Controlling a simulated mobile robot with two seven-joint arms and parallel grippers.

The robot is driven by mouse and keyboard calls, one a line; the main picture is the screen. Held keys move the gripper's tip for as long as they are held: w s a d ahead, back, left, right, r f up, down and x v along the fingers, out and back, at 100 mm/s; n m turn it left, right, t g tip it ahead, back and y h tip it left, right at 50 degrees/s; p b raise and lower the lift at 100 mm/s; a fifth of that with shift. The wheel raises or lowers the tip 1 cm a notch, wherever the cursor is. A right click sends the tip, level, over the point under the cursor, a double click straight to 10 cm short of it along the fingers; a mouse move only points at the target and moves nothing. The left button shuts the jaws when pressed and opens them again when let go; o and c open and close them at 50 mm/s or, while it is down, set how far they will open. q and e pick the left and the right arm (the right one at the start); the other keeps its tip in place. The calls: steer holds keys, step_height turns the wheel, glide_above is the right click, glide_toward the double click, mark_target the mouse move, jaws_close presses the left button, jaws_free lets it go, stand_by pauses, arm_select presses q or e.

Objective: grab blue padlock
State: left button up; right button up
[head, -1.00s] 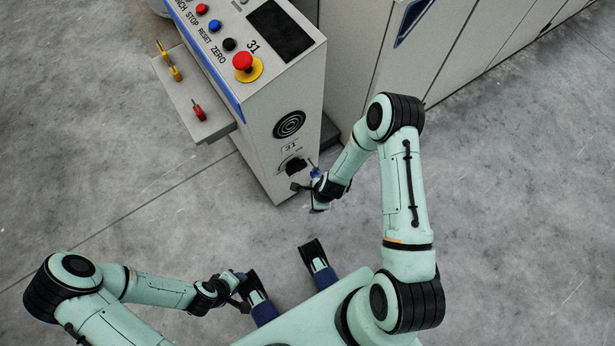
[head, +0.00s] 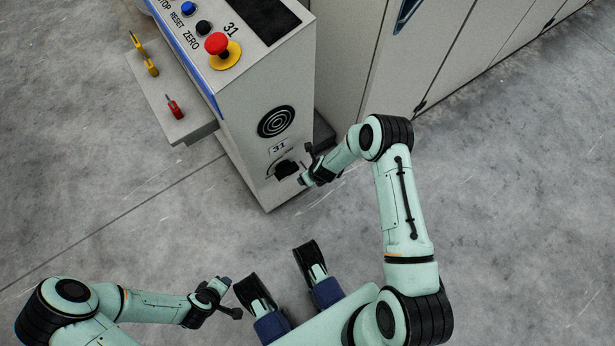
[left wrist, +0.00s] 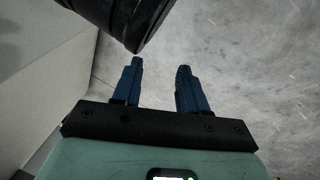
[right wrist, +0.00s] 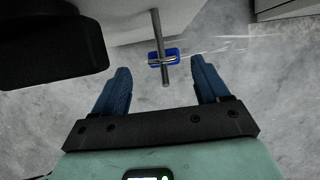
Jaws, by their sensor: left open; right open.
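The blue padlock (right wrist: 153,60) shows in the right wrist view. It hangs on a thin metal rod (right wrist: 165,74) that sticks out of the pale cabinet. My right gripper (right wrist: 160,78) is open, with one finger on each side of the rod and the padlock just beyond the fingertips; I see no contact. In the head view my right gripper (head: 306,178) is beside the black switch low on the cabinet, and I cannot make out the padlock there. My left gripper (head: 224,285) is open and empty over the floor; its fingers also show in the left wrist view (left wrist: 158,68).
The grey cabinet (head: 240,120) has a red stop button (head: 216,43) on top and a black rotary switch (head: 287,169) on its front. A side shelf (head: 180,130) holds small yellow and red pieces. A long panelled machine (head: 450,50) stands behind. Open floor lies left and right.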

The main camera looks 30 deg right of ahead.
steer(key=x, duration=0.1)
steer(key=b+x, duration=0.1)
steer(key=x, duration=0.1)
steer(key=b+x, duration=0.1)
steer(key=x, duration=0.1)
steer(key=shift+s+d+f, duration=0.1)
steer(key=shift+s+d, duration=0.2)
steer(key=shift+s, duration=0.05)
steer(key=shift+w+f, duration=0.15)
arm_select(q)
steer(key=s+f+g, duration=0.1)
steer(key=s+f, duration=0.3)
steer(key=shift+s+a+g, duration=0.3)
steer(key=shift+g, duration=0.1)
arm_select(e)
steer(key=c, duration=1.1)
